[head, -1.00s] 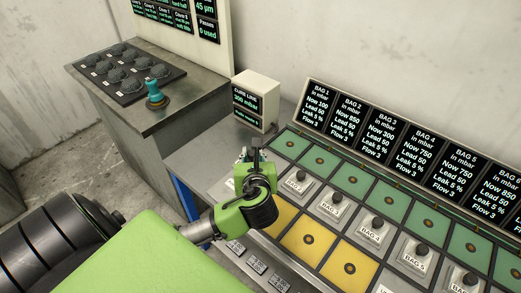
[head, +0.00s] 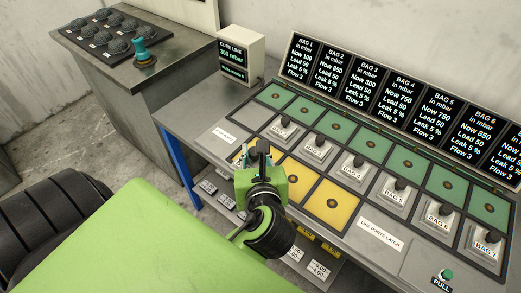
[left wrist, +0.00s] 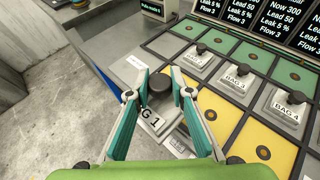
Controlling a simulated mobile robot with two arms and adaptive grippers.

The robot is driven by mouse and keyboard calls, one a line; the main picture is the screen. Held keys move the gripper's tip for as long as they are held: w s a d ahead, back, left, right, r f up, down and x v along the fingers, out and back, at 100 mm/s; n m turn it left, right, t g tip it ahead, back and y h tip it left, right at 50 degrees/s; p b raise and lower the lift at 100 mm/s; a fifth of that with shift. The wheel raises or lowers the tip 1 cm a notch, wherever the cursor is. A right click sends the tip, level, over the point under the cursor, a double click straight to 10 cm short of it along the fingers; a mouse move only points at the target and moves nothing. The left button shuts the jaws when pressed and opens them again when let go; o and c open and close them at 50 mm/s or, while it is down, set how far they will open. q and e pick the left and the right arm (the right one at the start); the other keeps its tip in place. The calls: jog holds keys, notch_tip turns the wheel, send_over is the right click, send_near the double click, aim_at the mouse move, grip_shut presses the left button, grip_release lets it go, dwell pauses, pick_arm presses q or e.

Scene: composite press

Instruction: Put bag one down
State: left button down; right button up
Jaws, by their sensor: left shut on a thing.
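My left gripper (head: 262,155) is shut on bag one, at the left end of the bench's front yellow row. In the left wrist view my left gripper (left wrist: 160,88) has its teal fingers on either side of bag one's black knob (left wrist: 160,83). Part of bag one's label (left wrist: 150,122) shows below the knob, ending in "1"; fingers and wrist hide much of its body. I cannot tell whether bag one touches the surface. Yellow pads (head: 330,205) lie to its right. Bag two (head: 284,130) stands beyond it. My right gripper is not in view.
More bags, such as bag four (head: 357,168), stand along the middle row, with green pads (head: 371,146) behind. The bag display (head: 398,95) and cure line box (head: 240,58) stand at the back. The bench's left end (head: 185,105) is bare.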

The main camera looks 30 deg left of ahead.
pick_arm(q)
jog(key=w+a+f, duration=0.2)
jog(key=w, duration=0.1)
jog(key=w+a+f, duration=0.1)
jog(key=w+f, duration=0.2)
jog(key=w+a+f, duration=0.2)
jog(key=w+f, duration=0.1)
jog(key=w, duration=0.1)
jog(key=shift+w+a, duration=0.1)
jog(key=shift+a, duration=0.2)
jog(key=shift+w+f, duration=0.2)
jog(key=shift+f, duration=0.05)
jog(key=shift+w+a+f, duration=0.1)
jog(key=shift+w+f, duration=0.05)
jog(key=shift+f, duration=0.8)
jog(key=shift+w+a+f, duration=0.1)
jog(key=shift+f, duration=0.85)
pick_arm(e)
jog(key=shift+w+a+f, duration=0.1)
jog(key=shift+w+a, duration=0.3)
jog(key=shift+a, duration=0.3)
pick_arm(q)
jog(key=c, duration=1.8)
grip_release()
jog(key=shift+f, duration=0.15)
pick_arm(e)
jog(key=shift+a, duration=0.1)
